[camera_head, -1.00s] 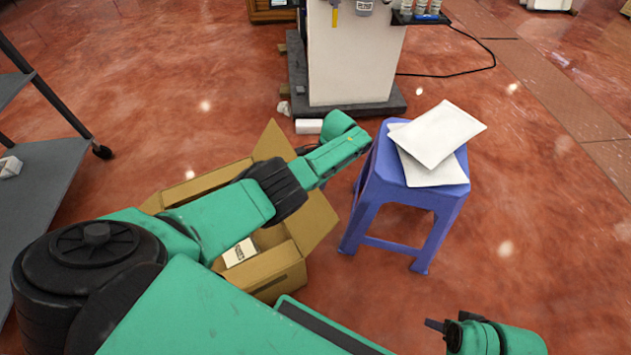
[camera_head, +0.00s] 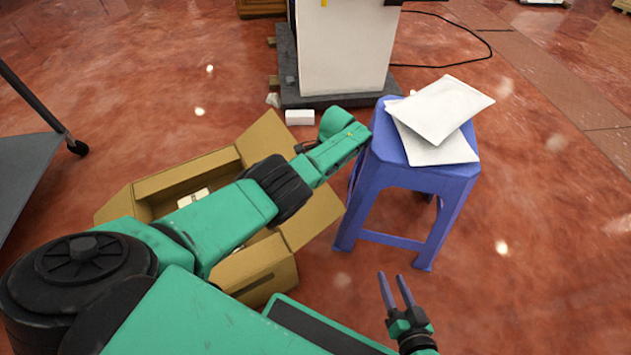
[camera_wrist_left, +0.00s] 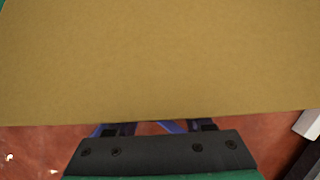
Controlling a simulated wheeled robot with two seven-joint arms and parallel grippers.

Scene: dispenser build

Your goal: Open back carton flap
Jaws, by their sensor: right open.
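The open brown carton (camera_head: 255,280) sits on the floor, partly hidden under my left arm. A tall flap (camera_head: 270,137) stands up at its far right corner, and another flap (camera_head: 312,212) leans outward on the right. The far side (camera_head: 185,172) shows as a long cardboard strip. My left gripper is hidden behind its wrist in the head view. In the left wrist view, a cardboard panel (camera_wrist_left: 160,60) fills the upper part and hides the left fingers; contact cannot be told. My right gripper (camera_head: 393,278) is open and empty, right of the carton, fingers pointing away.
A blue stool (camera_head: 385,205) with white packets (camera_head: 440,110) stands close right of the carton. A small white box (camera_head: 193,197) lies inside the carton. A white machine (camera_head: 345,50) is behind, and a grey shelf (camera_head: 25,175) is at left.

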